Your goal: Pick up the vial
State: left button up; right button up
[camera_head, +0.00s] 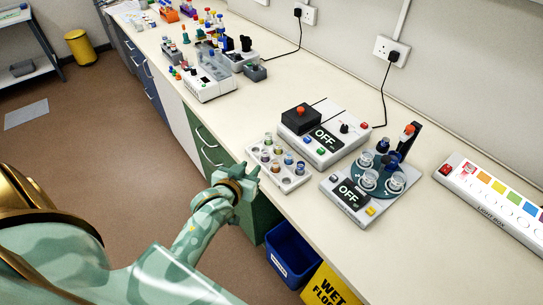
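Several small vials stand in a pale rack (296,183) near the front edge of the bench. One vial (288,158) in the rack has a blue top, and another vial (300,167) stands beside it. Which vial the task means cannot be told. My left gripper (249,168) is just left of the rack, at the bench's front edge, apart from the vials. Its two fingers look spread, with nothing visible between them. My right gripper is out of view.
Behind the rack is a device reading OFF (325,138). Right of it stands a round-plated device (350,193), also reading OFF, then a light box (482,206). A blue bin (291,253) and yellow sign (329,288) are below the bench. Bench surface (430,245) at front right is clear.

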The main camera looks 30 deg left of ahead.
aim_at(264, 155)
pick_arm(q)
jog(key=b+x, duration=0.1)
jog(key=x, duration=0.6)
jog(key=shift+w+a+f, duration=0.1)
jog(key=shift+w+f, duration=0.15)
jog(key=shift+f, duration=0.05)
jog(key=b+x, duration=0.1)
jog(key=x, duration=0.1)
jog(key=f+b+x, duration=0.1)
jog(key=x, duration=0.1)
jog(key=shift+w+f, duration=0.1)
jog(key=shift+f, duration=0.05)
jog(key=shift+w+a+f, duration=0.1)
jog(key=shift+w, duration=0.2)
jog(key=shift+s, duration=0.1)
jog(key=shift+c, duration=1)
grip_shut()
